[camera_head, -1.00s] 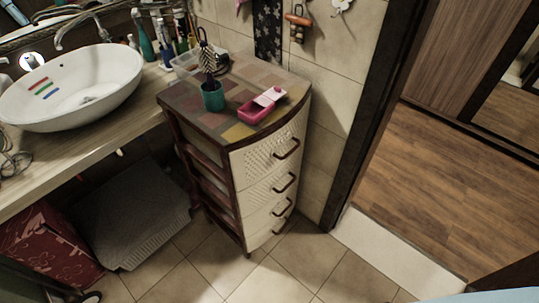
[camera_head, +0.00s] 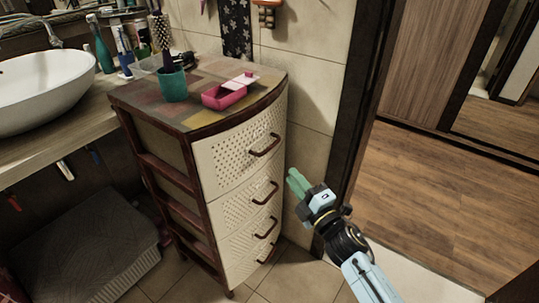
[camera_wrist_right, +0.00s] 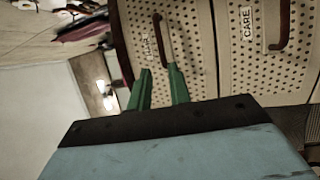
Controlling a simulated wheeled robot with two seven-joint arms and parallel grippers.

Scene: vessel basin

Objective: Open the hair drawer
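A brown-framed unit with several cream perforated drawers stands in the middle of the head view. Its top drawer (camera_head: 232,155) is shut and has a brown handle (camera_head: 264,146). In the right wrist view the top drawer (camera_wrist_right: 192,40) carries a small label (camera_wrist_right: 148,45) that I cannot read surely, beside its handle (camera_wrist_right: 162,42). The drawer below (camera_wrist_right: 245,70) has a label reading CARE. My right gripper (camera_head: 296,182) is right of the unit, below the top handle. Its green fingers (camera_wrist_right: 158,88) are apart, with nothing between them. My left gripper is not in view.
A pink box (camera_head: 224,97) and a teal cup (camera_head: 173,84) stand on top of the unit. A white basin (camera_head: 40,90) is at the left. A wall and dark door frame (camera_head: 365,90) are at the right, close to my arm.

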